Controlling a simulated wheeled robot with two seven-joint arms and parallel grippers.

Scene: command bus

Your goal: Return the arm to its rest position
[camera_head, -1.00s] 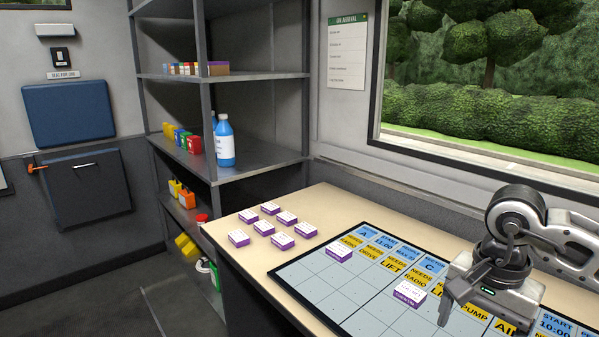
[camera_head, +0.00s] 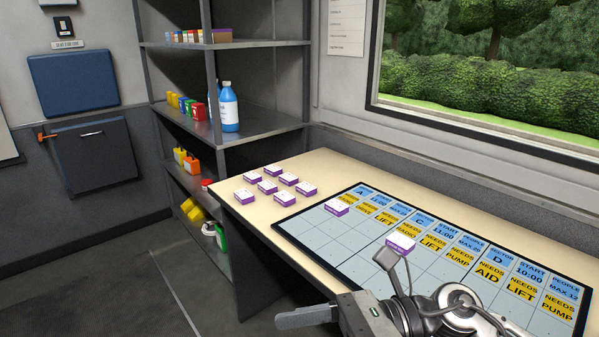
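My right arm comes in at the bottom right, bent back near the table's front edge. Its gripper (camera_head: 334,289) points left, with its two fingers spread wide and nothing between them. It is in front of the grey board (camera_head: 325,242) and partly covers the board's near edge. One purple-and-white block (camera_head: 337,208) stands on the board near its left end. Another purple-and-white block (camera_head: 401,245) stands on the board just beyond the gripper's upper finger, and I see a gap between them. My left gripper is not in view.
Several more purple-and-white blocks (camera_head: 267,187) stand on the bare left part of the table (camera_head: 310,168). A grey shelf unit (camera_head: 262,129) with a blue bottle (camera_head: 229,108) and coloured containers stands behind at left. The floor (camera_head: 100,270) at left is clear.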

